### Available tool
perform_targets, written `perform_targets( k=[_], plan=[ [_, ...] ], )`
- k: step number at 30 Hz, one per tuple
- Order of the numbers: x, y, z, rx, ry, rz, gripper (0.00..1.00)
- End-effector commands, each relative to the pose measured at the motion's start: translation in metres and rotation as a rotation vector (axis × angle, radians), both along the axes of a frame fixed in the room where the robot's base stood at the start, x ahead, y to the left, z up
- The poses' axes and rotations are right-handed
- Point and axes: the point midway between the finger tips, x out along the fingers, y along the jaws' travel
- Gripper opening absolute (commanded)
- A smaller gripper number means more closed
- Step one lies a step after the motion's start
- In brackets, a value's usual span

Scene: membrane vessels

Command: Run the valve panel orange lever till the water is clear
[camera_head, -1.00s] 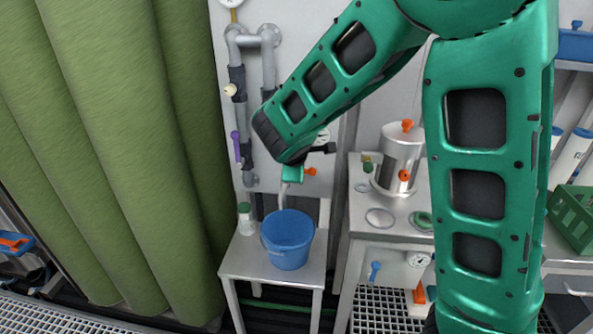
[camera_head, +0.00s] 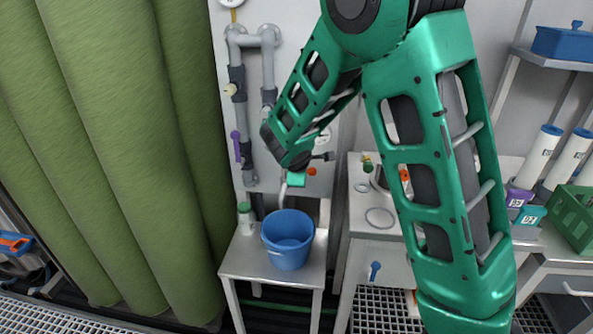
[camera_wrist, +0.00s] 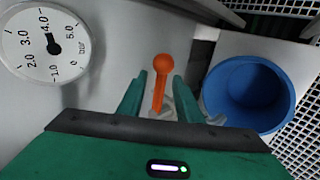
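The orange lever (camera_wrist: 160,84) stands between the two fingers of my gripper (camera_wrist: 160,92) in the wrist view, with a gap on each side. My gripper is open around it and not closed on it. In the head view the orange lever (camera_head: 312,171) shows just right of my gripper (camera_head: 297,180). A grey spout (camera_head: 283,194) comes down below my gripper over the blue bucket (camera_head: 287,251). The bucket also shows at the right of the wrist view (camera_wrist: 214,88). I cannot make out the water's state in the bucket.
A pressure gauge (camera_wrist: 38,42) is left of the lever. The bucket stands on a small metal table (camera_head: 240,264) beside a green-capped bottle (camera_head: 246,220). Grey pipes with a purple handle (camera_head: 236,145) rise at the left. A metal bench (camera_head: 355,215) is at the right.

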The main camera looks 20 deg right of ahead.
Motion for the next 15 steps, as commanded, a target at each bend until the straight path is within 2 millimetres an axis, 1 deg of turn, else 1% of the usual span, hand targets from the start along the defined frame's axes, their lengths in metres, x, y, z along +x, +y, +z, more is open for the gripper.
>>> perform_targets(
  k=[2,3,4,5,6,7,15],
  plan=[
    [-0.0001,0.0,0.0001,0.0,0.0,0.0,0.32],
    [-0.0001,0.0001,0.0001,0.0,0.0,0.0,0.27],
    [-0.0002,0.0,0.0001,0.0,0.0,0.0,0.2],
    [-0.0002,0.0,0.0001,0.0,0.0,0.0,0.13],
    [-0.0002,0.0,0.0001,0.0,0.0,0.0,0.03],
    [-0.0002,0.0,0.0001,0.0,0.0,0.0,0.0],
    [-0.0004,0.0001,0.0002,0.0,0.0,-0.001,0.0]
  ],
)
